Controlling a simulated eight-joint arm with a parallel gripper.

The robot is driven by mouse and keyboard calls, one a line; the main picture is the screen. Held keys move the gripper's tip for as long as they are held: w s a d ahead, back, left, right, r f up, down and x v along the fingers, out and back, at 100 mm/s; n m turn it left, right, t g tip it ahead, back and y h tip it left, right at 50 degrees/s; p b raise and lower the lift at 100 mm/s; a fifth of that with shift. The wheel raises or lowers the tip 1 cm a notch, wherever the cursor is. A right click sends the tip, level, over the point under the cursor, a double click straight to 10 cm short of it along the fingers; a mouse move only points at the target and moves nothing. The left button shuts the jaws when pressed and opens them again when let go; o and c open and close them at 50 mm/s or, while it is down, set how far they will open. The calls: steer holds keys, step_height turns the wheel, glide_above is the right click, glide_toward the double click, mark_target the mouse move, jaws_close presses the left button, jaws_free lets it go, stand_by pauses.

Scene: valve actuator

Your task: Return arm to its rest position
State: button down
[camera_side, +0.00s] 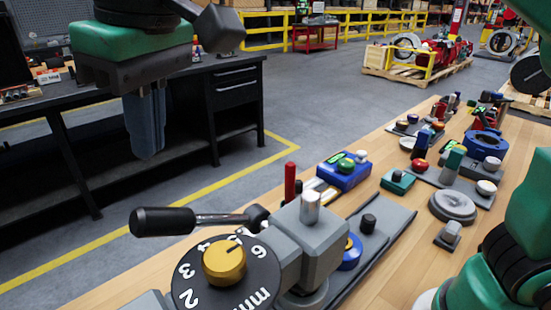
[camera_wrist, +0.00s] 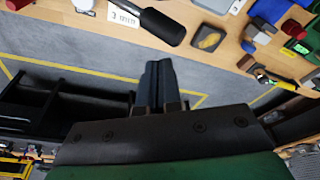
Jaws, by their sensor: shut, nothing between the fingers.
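My gripper (camera_side: 146,125) hangs at the upper left of the side view, fingers pointing down. The fingers are together and hold nothing. In the wrist view the gripper (camera_wrist: 158,70) also shows its two dark fingers side by side, over the grey floor beside the wooden table. The valve actuator (camera_side: 315,245) stands at the front of the table, with a black-handled lever (camera_side: 165,221) and a numbered dial with a yellow knob (camera_side: 223,262). The gripper is above and left of the lever handle, apart from it. In the wrist view a black handle (camera_wrist: 160,27) shows at the top.
The wooden table (camera_side: 400,250) carries several button boxes and fittings, including a blue box with green buttons (camera_side: 343,172) and a blue ring-shaped part (camera_side: 486,144). A black workbench (camera_side: 235,85) stands behind the gripper. Grey floor (camera_side: 215,190) lies open between bench and table.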

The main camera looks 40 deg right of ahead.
steer(key=shift+r, duration=0.4)
steer(key=d+f+m+t, duration=0.2)
steer(key=d+f+m, duration=0.1)
steer(key=d+f, duration=0.5)
steer(key=s+d+f+m+t+h, duration=0.1)
steer(key=d+f+m+t, duration=0.2)
steer(key=d+f, duration=0.5)
steer(key=d, duration=0.7)
steer(key=shift+s+f, duration=0.3)
